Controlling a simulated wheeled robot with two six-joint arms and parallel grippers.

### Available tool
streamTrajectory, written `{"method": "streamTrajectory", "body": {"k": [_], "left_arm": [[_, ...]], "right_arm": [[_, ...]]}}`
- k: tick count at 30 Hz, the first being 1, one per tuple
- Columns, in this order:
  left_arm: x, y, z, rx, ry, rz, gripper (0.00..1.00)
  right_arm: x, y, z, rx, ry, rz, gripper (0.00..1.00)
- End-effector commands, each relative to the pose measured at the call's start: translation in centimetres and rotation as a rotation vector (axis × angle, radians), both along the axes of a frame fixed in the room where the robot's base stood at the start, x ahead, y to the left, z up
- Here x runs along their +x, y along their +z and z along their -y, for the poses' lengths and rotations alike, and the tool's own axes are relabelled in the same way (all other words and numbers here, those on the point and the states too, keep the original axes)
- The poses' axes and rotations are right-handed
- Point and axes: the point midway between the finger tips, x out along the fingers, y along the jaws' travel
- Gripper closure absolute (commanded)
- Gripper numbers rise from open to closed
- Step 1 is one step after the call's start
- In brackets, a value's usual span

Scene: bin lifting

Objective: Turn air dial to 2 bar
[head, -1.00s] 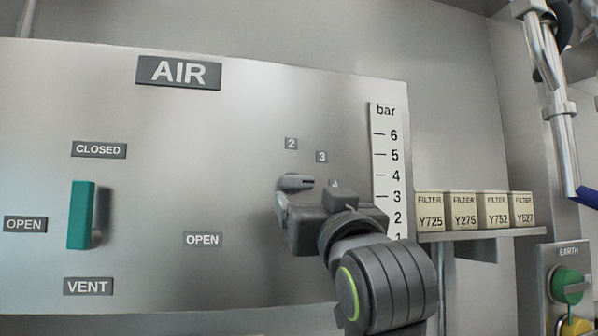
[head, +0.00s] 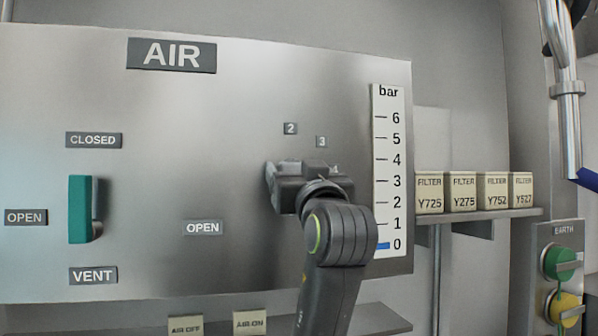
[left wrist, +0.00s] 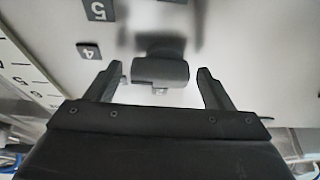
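The steel AIR panel (head: 150,130) fills much of the head view. My left gripper (head: 285,175) is at the panel, below the 2 label (head: 290,128) and 3 label (head: 321,142), and covers the dial in that view. In the left wrist view the dark dial knob (left wrist: 160,70) sits between the two spread fingers of my left gripper (left wrist: 159,82), with gaps on both sides. The 4 label (left wrist: 89,51) and 5 label (left wrist: 98,10) are beside it. The bar gauge (head: 389,150) has a blue mark (head: 383,245) at 0. My right gripper is not in view.
A green CLOSED/OPEN/VENT handle (head: 80,209) sticks out at left. A shelf (head: 490,215) with filter tags (head: 461,192) and a pipe (head: 568,120) are at right. EARTH knobs (head: 561,262) are lower right. AIR ON and AIR OFF tags (head: 249,323) are below the panel.

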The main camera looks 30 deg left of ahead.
Motion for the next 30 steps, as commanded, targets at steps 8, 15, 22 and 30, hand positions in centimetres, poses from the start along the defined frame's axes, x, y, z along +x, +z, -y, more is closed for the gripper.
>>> {"method": "streamTrajectory", "body": {"k": [8, 15, 22, 30], "left_arm": [[0.0, 0.0, 0.0, 0.0, 0.0, 0.0, 0.62], [0.0, -0.1, 0.0, -0.008, 0.0, 0.01, 0.66], [0.1, -0.2, 0.1, -0.065, -0.001, 0.076, 0.66], [0.1, -0.1, 0.2, -0.205, -0.001, 0.242, 0.66]], "right_arm": [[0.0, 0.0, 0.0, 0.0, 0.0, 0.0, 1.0], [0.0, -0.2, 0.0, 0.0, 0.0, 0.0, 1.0], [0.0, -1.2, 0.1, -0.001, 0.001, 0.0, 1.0], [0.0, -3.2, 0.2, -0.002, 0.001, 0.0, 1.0]]}}
